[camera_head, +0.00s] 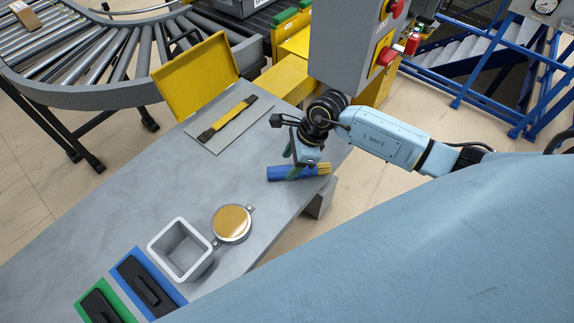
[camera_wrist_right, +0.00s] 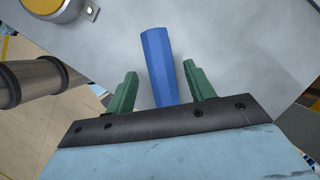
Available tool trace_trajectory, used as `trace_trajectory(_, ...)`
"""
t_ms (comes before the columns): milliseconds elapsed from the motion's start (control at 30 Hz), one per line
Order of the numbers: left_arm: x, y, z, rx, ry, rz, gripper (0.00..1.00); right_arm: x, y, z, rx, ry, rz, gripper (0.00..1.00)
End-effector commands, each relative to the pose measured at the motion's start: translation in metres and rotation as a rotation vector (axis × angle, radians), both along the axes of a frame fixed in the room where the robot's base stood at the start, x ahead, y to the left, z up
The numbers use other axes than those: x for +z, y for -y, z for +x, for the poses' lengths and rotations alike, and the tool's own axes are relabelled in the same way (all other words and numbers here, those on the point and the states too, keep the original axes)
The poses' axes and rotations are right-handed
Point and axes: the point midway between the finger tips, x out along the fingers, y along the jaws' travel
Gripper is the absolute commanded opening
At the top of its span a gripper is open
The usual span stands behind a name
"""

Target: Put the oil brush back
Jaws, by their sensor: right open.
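The oil brush (camera_head: 282,173), with a blue handle and yellow bristles, lies on its side near the right edge of the grey table (camera_head: 190,190), bristles to the right. My right gripper (camera_head: 295,165) is over it, its green fingers open. In the right wrist view the blue handle (camera_wrist_right: 158,55) runs between the two open fingers, with a gap on each side. The bristles are hidden there. A square, light grey, open container (camera_head: 163,242) stands at the table's front, beside a round tin of amber contents (camera_head: 231,223). My left gripper is not in view.
A black-and-yellow tool (camera_head: 228,118) lies on a grey mat (camera_head: 204,142) at the back. Two black-handled blocks sit on blue (camera_head: 124,258) and green (camera_head: 84,300) mats at the front left. A grey control box (camera_head: 345,45) stands behind my right gripper. The table's middle is clear.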

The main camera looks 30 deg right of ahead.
Motion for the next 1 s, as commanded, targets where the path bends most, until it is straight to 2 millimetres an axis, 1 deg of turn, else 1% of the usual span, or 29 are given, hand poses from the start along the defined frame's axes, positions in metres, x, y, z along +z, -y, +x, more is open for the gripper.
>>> trace_trajectory(33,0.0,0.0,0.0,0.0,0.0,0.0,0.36,0.011,0.006,-0.001,0.001,0.006,-0.005,0.54)
trace_trajectory(200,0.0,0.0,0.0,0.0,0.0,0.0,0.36,0.045,0.018,-0.006,0.001,0.005,-0.004,0.54)
trace_trajectory(300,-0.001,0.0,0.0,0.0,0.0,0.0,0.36,0.062,0.024,-0.01,0.001,0.004,-0.004,0.54)
trace_trajectory(400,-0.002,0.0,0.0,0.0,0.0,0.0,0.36,0.073,0.028,-0.012,0.001,0.002,-0.003,0.54)
trace_trajectory(500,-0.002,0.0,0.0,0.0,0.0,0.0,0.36,0.081,0.03,-0.013,0.002,0.001,0.0,0.54)
trace_trajectory(600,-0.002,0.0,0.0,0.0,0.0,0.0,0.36,0.083,0.031,-0.014,0.0,0.0,0.0,0.54)
trace_trajectory(1000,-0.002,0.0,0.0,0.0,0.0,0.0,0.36,0.084,0.031,-0.014,0.0,0.0,0.0,0.54)
